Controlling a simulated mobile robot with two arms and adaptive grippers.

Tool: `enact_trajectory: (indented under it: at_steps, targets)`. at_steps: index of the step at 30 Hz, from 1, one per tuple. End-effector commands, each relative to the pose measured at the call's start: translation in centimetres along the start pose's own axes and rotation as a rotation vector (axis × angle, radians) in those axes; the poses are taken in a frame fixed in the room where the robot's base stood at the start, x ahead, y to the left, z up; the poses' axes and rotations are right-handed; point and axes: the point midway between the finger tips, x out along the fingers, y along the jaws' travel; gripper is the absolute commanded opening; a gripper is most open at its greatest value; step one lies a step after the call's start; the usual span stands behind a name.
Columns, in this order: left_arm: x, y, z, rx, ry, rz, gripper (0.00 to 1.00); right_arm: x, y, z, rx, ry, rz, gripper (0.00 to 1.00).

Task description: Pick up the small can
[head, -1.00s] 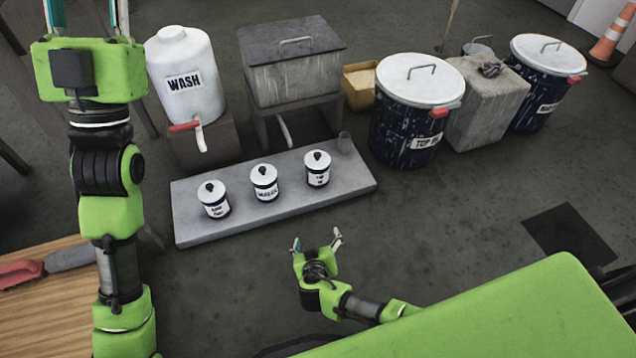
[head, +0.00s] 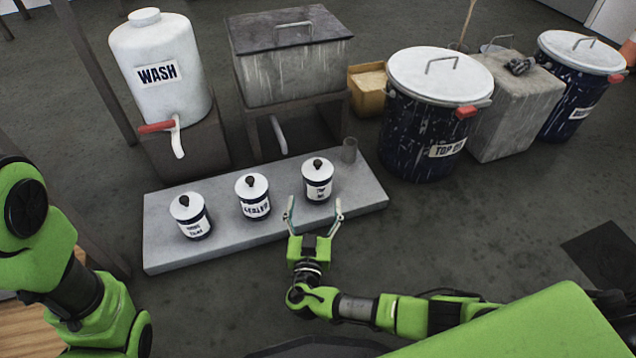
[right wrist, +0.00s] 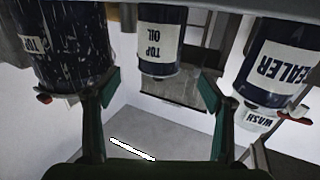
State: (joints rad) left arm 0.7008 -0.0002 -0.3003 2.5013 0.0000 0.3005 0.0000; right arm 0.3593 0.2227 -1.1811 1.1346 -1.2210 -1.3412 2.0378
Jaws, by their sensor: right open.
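Three small white-lidded cans with dark bands stand upright in a row on a grey slab (head: 170,252) in the head view: a left can (head: 190,216), a middle can labelled SEALER (head: 252,198) and a right can (head: 317,181). The right can reads TOP OIL in the right wrist view (right wrist: 160,42), where the picture looks upside down. My right gripper (head: 314,208) is open and empty, just in front of the right can, with its fingertips spread toward it. In the wrist view this can appears between the fingers (right wrist: 161,88). My left gripper is out of view.
Behind are a WASH tank (head: 163,98) with a tap, a lidded metal box (head: 290,75), a large TOP OIL drum (head: 425,135) and a concrete block (head: 515,105).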

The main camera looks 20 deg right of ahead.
Motion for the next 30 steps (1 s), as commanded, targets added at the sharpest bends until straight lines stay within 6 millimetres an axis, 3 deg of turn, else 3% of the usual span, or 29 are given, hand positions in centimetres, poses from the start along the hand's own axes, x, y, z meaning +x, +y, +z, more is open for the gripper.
enact_trajectory:
  at_steps: [3,9,16,24,30]
  targets:
    - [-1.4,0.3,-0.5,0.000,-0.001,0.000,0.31,2.7,0.0,0.3,0.000,0.004,0.001,0.75]
    - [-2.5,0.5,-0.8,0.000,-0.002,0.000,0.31,5.7,0.0,0.2,-0.001,0.001,0.001,0.75]
    - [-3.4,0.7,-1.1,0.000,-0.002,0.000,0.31,7.3,0.0,0.2,0.001,0.002,0.001,0.75]
    - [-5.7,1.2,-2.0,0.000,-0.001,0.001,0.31,10.8,0.0,0.3,-0.001,0.001,0.001,0.75]
    - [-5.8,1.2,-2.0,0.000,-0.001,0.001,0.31,11.6,0.1,0.0,-0.001,-0.002,0.001,0.75]
